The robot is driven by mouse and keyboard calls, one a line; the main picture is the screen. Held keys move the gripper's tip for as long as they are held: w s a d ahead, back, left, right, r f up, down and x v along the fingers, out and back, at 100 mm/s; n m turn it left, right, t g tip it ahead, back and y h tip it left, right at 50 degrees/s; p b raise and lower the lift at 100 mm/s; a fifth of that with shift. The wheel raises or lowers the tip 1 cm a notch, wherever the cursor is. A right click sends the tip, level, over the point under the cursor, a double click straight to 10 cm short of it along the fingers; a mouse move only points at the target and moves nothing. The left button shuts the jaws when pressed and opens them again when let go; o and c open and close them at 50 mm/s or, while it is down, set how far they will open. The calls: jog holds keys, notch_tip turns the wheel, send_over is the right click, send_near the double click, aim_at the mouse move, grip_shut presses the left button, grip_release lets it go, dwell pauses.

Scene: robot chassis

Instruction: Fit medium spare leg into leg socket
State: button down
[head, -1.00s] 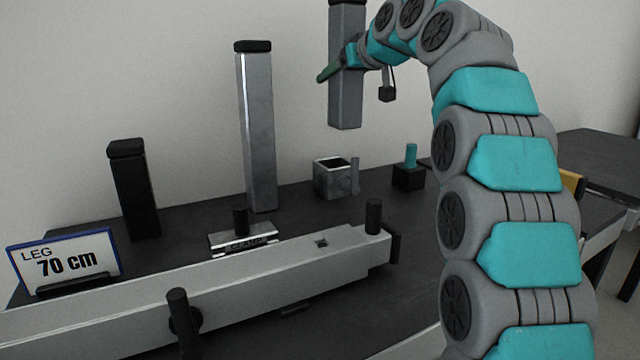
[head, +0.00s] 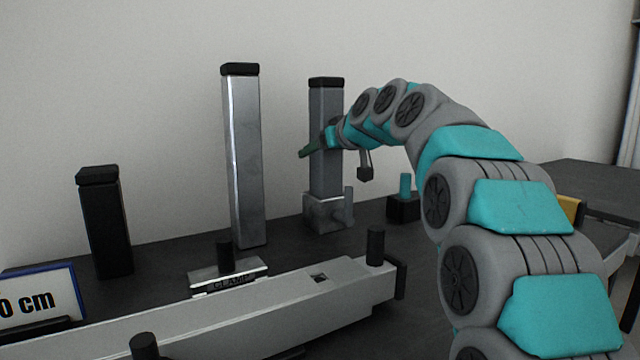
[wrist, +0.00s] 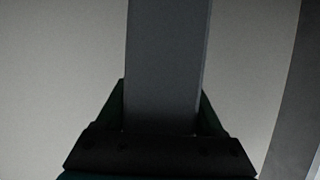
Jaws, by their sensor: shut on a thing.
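The medium spare leg (head: 326,174) is a grey square post with a black cap, upright at the back of the bench. My gripper (head: 312,148) is shut on it around mid-height. The leg socket (head: 322,213) is a grey square block with a side knob. The leg's lower end meets the socket's top in the head view; I cannot tell how deep it sits inside. In the wrist view the leg (wrist: 165,60) stands between my gripper's fingers (wrist: 163,108), and its ends are out of view.
A taller silver leg (head: 243,150) and a short black leg (head: 105,225) stand to the left. A long grey beam (head: 270,305) lies in front, near a clamp plate (head: 228,272). A black block with a teal peg (head: 405,186) is right of the socket. A sign (head: 40,295) stands front left.

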aim_at(333, 171)
jog(key=shift+f, duration=2.75)
jog(key=shift+f+b, duration=0.25)
jog(key=shift+b, duration=0.2)
grip_release()
jog(key=shift+r, duration=0.15)
jog(key=v, duration=1.1)
jog(key=shift+s+d+r, duration=0.1)
jog(key=shift+s+d, duration=0.2)
jog(key=shift+s, duration=0.05)
